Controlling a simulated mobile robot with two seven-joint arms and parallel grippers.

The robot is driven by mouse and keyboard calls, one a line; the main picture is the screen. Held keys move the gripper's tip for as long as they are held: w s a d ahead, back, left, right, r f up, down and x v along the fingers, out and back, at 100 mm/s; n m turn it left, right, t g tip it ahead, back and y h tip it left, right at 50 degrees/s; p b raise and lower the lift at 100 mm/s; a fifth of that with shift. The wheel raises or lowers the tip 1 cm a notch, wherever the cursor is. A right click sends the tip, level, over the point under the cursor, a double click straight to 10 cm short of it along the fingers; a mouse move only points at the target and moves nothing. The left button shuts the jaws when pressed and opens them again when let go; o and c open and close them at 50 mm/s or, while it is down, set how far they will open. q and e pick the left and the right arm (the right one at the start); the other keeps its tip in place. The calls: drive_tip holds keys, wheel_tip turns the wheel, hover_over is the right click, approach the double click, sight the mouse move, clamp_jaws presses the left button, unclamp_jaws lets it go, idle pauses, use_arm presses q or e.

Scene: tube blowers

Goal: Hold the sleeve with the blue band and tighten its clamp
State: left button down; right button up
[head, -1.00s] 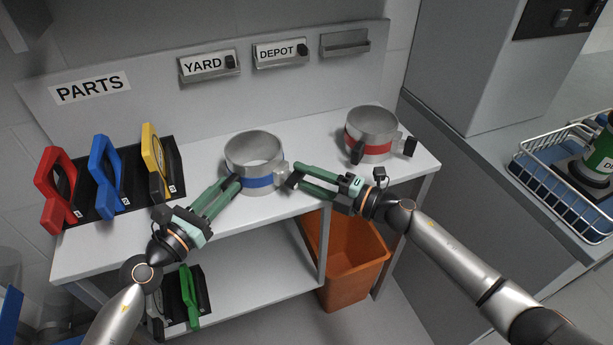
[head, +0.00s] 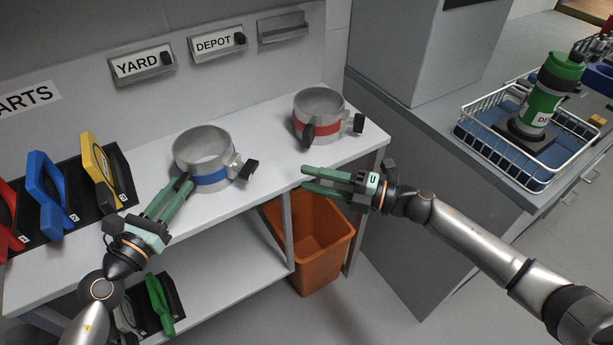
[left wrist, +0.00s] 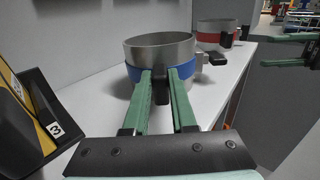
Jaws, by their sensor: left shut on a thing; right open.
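The grey metal sleeve with the blue band (head: 212,179) stands on the white bench top; it also shows in the left wrist view (left wrist: 160,48). My left gripper (head: 183,187) is shut on the black grip (left wrist: 161,95) at the sleeve's near side. The clamp sits on the sleeve's right side, with a black lever (head: 250,169) sticking out to the right. My right gripper (head: 304,178) is open and empty, right of the lever and apart from it, over the bench's front edge. A similar sleeve with a red band (head: 318,127) stands further right.
Red, blue (head: 42,185) and yellow (head: 98,165) tools stand in a black rack at the left. An orange bin (head: 315,258) is below the bench. A wire basket (head: 500,150) with a green bottle (head: 548,95) is at the right. YARD (head: 140,63) and DEPOT (head: 215,43) labels are behind.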

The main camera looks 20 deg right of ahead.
use_arm(q)
drive_tip(key=c, duration=0.6)
unclamp_jaws()
drive_tip(key=shift+c, duration=0.2)
drive_tip(key=v, duration=1.2)
